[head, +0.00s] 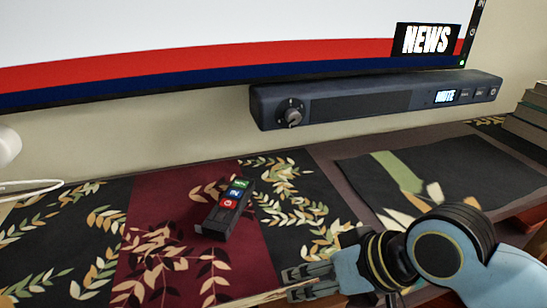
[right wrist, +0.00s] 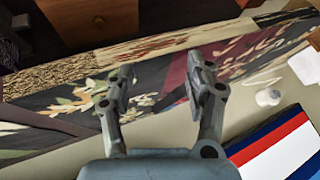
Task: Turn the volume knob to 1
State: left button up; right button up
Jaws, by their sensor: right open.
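The volume knob (head: 293,114) is a round grey dial on the left end of a dark soundbar (head: 360,102), mounted on the wall under the screen. The soundbar's small display (head: 445,97) reads "MUTE". My right gripper (head: 288,283) is low in the head view, in front of and below the soundbar, apart from the knob. In the right wrist view its two fingers (right wrist: 155,90) are spread with nothing between them. The knob cannot be made out in the right wrist view. My left gripper does not show.
A black remote (head: 228,209) with coloured buttons lies on a leaf-patterned cloth (head: 70,240) below the soundbar. A large screen (head: 200,50) showing "NEWS" hangs above. Books (head: 530,115) are stacked at the right. The space directly in front of the knob is clear.

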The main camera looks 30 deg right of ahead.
jog(key=w+a+r+m+t+y, duration=0.4)
jog(key=w+r+m+t, duration=0.5)
jog(key=r, duration=0.4)
jog(key=m+t+h, duration=0.2)
jog(key=m+h, duration=0.9)
jog(key=m, duration=1.1)
send_near(294, 118)
jog(key=x, duration=0.8)
jog(key=shift+w+b, duration=0.15)
jog(key=shift+b, duration=0.15)
jog(key=shift+w+d, duration=0.15)
jog(key=shift+w, duration=0.35)
grip_shut()
